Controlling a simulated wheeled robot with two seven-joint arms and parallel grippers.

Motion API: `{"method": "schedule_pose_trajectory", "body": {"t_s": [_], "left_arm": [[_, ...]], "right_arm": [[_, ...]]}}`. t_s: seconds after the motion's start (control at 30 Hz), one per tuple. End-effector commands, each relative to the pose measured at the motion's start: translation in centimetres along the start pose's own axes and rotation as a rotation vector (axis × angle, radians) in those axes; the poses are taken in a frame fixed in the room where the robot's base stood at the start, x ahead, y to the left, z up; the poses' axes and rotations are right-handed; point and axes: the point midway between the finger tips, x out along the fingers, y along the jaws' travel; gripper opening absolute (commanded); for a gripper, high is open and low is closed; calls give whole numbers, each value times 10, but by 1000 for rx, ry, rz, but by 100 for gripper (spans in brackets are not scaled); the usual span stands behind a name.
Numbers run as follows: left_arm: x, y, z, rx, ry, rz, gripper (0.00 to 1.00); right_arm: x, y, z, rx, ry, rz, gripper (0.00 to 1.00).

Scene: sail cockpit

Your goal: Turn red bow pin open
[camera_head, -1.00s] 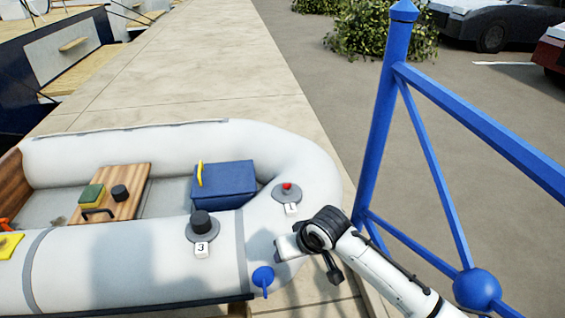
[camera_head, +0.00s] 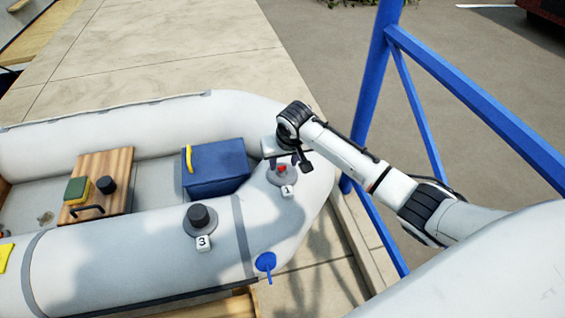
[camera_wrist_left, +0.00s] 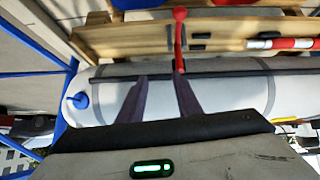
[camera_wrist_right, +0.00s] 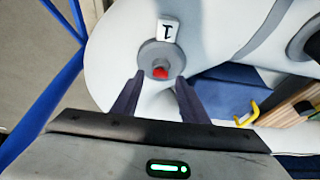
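The red pin (camera_head: 282,168) sits in a round grey valve seat on the bow of the white inflatable boat, beside a tag marked 1 (camera_head: 287,191). It also shows in the right wrist view (camera_wrist_right: 160,70), between and just beyond the fingertips. My right gripper (camera_wrist_right: 158,84) is open and empty, close to the pin and pointing at it. In the head view my right wrist is above and behind the valve; its fingers are hard to make out there. My left gripper (camera_wrist_left: 161,82) is open in the left wrist view, its fingers apart in front of the boat's side, and out of the head view.
A black cap (camera_head: 199,216) with a tag marked 3 (camera_head: 203,243) sits on the same tube. A blue box (camera_head: 217,170) with a yellow handle lies inside the boat. A blue railing (camera_head: 374,95) stands right of the bow. A red-handled lever (camera_wrist_left: 180,35) shows in the left wrist view.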

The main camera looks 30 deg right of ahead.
Motion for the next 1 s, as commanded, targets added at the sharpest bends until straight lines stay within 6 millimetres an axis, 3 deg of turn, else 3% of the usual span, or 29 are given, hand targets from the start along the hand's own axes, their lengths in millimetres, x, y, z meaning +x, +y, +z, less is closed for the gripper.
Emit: {"method": "schedule_pose_trajectory", "body": {"t_s": [0.2, 0.53, 0.77, 1.0], "left_arm": [[-2, 1, -2, -1, 1, 1, 31], [0, 0, -11, 1, 17, 1, 31], [0, 0, -13, 2, 20, 1, 31], [0, 0, -12, 1, 19, 1, 31]], "right_arm": [[18, -1, -1, 0, 0, -1, 40], [22, -1, -1, -1, 2, -2, 40], [22, -1, -1, 0, 1, -2, 3], [22, 0, 0, -12, 1, -7, 0]]}}
